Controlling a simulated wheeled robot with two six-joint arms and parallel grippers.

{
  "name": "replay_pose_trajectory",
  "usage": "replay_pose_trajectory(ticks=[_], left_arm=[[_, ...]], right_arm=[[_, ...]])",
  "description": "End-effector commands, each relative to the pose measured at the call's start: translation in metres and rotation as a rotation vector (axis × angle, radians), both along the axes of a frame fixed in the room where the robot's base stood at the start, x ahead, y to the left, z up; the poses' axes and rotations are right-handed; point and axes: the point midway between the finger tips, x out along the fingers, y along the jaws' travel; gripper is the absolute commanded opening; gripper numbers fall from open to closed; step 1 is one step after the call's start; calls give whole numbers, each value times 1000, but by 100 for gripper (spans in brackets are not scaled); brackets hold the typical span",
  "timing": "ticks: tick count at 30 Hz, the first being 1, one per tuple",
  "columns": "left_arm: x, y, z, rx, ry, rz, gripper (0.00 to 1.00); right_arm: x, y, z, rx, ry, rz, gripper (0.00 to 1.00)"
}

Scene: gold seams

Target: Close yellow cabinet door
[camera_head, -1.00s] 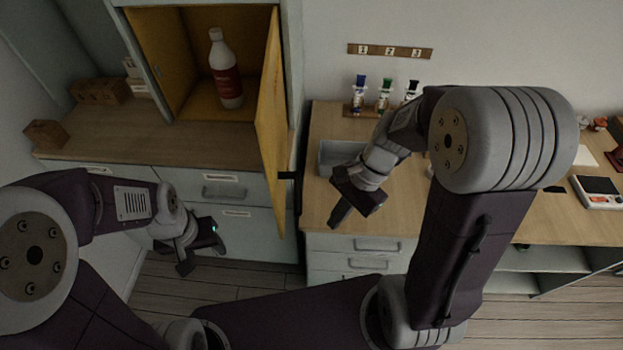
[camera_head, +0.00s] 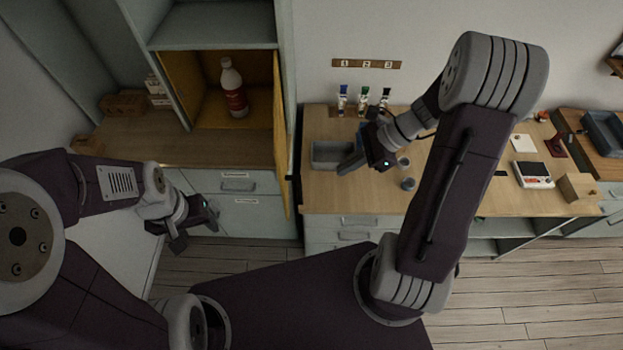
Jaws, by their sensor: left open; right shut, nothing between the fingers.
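The yellow cabinet door (camera_head: 280,145) stands open, swung out toward me and seen nearly edge-on. Its cabinet (camera_head: 205,113) has a yellow interior and holds a white bottle with a red label (camera_head: 235,90). My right gripper (camera_head: 346,168) is shut and empty, to the right of the door and apart from it, over the desk by a grey tray. My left gripper (camera_head: 197,232) is open and empty, low in front of the drawers, to the left of the door. The door's outer face is mostly turned away from view.
A grey tray (camera_head: 325,153) and small cups (camera_head: 407,184) sit on the wooden desk (camera_head: 455,190). Several coloured tubes (camera_head: 363,101) stand at its back. A scale (camera_head: 532,174) and a wooden block (camera_head: 577,187) are at the right. The floor (camera_head: 530,290) at lower right is clear.

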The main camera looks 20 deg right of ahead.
Motion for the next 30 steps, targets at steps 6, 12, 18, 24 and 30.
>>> replay_pose_trajectory(ticks=[6,12,18,24,30], left_arm=[[0,0,5,0,0,0,56],[0,0,11,0,0,0,56],[0,0,17,0,0,0,56],[0,0,17,0,0,0,56],[0,0,16,0,0,0,56]], right_arm=[[4,31,-37,2,7,4,0],[9,60,-59,-1,3,6,0],[14,82,-65,-2,1,3,0],[15,87,-67,-1,0,2,0],[15,87,-67,-1,0,1,0]])
